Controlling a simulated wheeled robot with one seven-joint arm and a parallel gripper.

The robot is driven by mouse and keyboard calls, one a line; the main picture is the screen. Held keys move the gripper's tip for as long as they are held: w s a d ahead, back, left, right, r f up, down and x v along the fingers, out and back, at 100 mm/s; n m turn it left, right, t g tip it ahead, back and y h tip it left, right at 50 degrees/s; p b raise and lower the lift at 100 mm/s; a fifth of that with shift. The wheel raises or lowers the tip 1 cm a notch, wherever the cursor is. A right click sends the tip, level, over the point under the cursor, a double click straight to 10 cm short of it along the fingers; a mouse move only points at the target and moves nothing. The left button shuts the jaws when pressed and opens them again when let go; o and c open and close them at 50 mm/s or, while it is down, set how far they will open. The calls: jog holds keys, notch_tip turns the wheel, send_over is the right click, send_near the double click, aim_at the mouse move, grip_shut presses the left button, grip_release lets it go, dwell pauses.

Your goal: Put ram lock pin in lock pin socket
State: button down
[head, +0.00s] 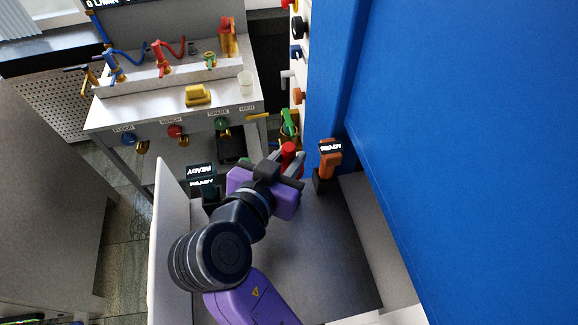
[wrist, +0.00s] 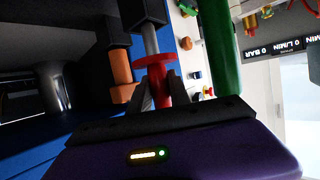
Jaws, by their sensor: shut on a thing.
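The ram lock pin, with a red head and flange (wrist: 155,62) and a bare metal shaft, is held between the fingers of my gripper (wrist: 163,90) in the wrist view. Its shaft runs up to a black block (wrist: 140,14), which may be the lock pin socket. I cannot tell whether the tip is in the block or only in line with it. In the head view, the pin's red end (head: 289,149) shows at my gripper (head: 290,163), over the grey bed beside the blue press. The pin's lower part is hidden there.
An orange handle (head: 330,155) with a black label stands right of my gripper, against the blue press frame (head: 435,120). A green handle (head: 288,121) is just behind. Small dark signs (head: 201,171) stand left. A white panel (head: 172,215) edges the grey bed (head: 325,250).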

jog(key=shift+f, duration=1.85)
jog(key=shift+f, duration=0.2)
jog(key=c, duration=1.2)
grip_release()
jog(key=shift+r, duration=0.2)
jog(key=shift+s+a+r, duration=0.1)
jog(key=shift+s, duration=0.15)
jog(key=b+v, duration=0.1)
jog(key=v, duration=1)
jog(key=shift+s+b, duration=0.25)
jog(key=shift+b, duration=0.05)
jog(key=shift+r, duration=0.15)
